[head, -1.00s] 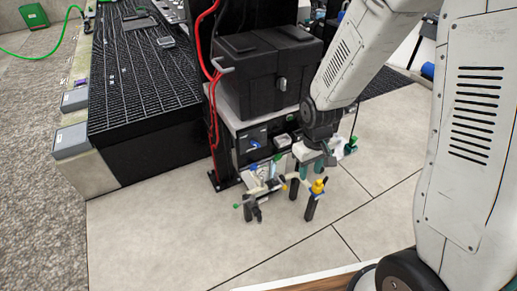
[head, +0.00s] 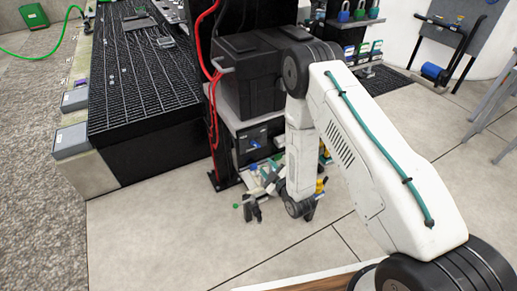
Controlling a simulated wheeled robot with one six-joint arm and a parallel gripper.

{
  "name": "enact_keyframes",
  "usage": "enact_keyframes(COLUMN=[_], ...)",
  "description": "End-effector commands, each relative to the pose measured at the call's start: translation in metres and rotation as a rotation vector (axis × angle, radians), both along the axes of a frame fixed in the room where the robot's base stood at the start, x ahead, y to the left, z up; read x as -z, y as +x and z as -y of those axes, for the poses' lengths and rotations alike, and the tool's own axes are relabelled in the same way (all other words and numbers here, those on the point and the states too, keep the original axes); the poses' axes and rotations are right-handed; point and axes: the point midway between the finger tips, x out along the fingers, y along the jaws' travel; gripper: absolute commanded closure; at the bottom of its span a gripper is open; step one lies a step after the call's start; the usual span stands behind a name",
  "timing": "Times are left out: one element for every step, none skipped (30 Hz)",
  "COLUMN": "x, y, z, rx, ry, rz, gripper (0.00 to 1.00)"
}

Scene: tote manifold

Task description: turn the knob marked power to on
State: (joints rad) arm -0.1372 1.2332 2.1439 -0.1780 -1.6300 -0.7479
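A dark control panel (head: 251,152) sits low on the front of the stand, under a black case. A small blue knob (head: 255,144) shows on this panel. Its marking is too small to read, so I cannot tell whether it is the power knob or how it is set. My arm's forearm hangs down just right of the panel, with its wrist low near the floor-level pipework.
The black case (head: 240,75) overhangs the panel. Red hoses (head: 214,120) run down a black post at left. Floor tiles (head: 180,235) in front are clear.

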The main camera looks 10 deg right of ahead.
Motion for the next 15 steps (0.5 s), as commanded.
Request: enact_keyframes(x=[-0.012, -0.019, -0.026, -0.03, -0.033, -0.036, -0.037, -0.037, -0.036, -0.036, -0.036, -0.037, -0.037, -0.037, -0.036], y=[0.002, 0.003, 0.003, 0.004, 0.004, 0.005, 0.007, 0.009, 0.012, 0.016, 0.02, 0.026, 0.031, 0.036, 0.042], z=[-0.001, -0.001, -0.001, -0.001, -0.001, -0.001, -0.001, -0.002, -0.003, -0.004, -0.006, -0.008, -0.009, -0.011, -0.013], rx=[-0.003, -0.004, -0.004, -0.004, -0.004, -0.003, -0.004, -0.004, -0.004, -0.005, -0.004, -0.004, -0.004, -0.004, -0.004], ry=[0.0, -0.001, -0.004, -0.005, -0.008, -0.011, -0.016, -0.021, -0.024, -0.024, -0.023, -0.022, -0.022, -0.022, -0.021], rz=[0.064, 0.097, 0.133, 0.154, 0.17, 0.186, 0.193, 0.194, 0.194, 0.194, 0.194, 0.195, 0.193, 0.195, 0.193], gripper=[0.65, 0.65, 0.65, 0.65, 0.65, 0.65, 0.65, 0.65, 0.65, 0.65, 0.65, 0.65, 0.65, 0.65, 0.65])
